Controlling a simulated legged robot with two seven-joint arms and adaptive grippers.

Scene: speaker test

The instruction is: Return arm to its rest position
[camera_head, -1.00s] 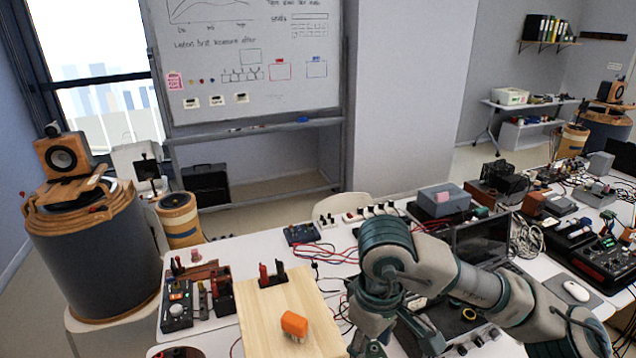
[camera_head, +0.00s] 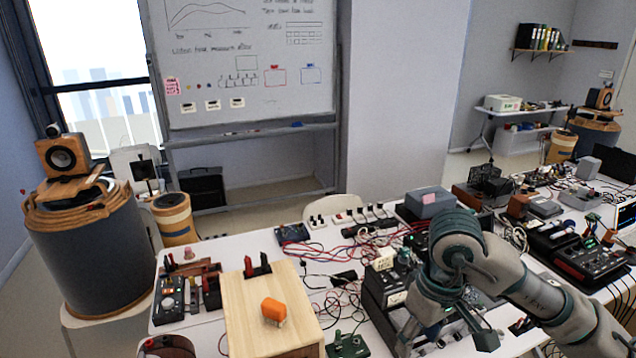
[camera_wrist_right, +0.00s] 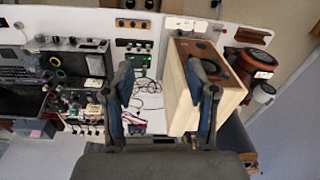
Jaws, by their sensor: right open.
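My right arm comes in from the right in the head view, bent at the wrist. The right gripper (camera_head: 447,341) points down over the equipment on the table, to the right of the light wooden box (camera_head: 243,325) and apart from it. In the right wrist view the gripper (camera_wrist_right: 165,88) has two blue-padded fingers spread wide, with nothing held between them. The wooden box shows there beyond the right finger, its dark face with round drivers (camera_wrist_right: 212,62) partly hidden by that finger. My left gripper is in neither view.
Electronic units (camera_head: 385,292), cables and a grey box with a pink block (camera_head: 428,203) crowd the table near my right arm. A large dark drum (camera_head: 95,250) with a speaker on top stands at left.

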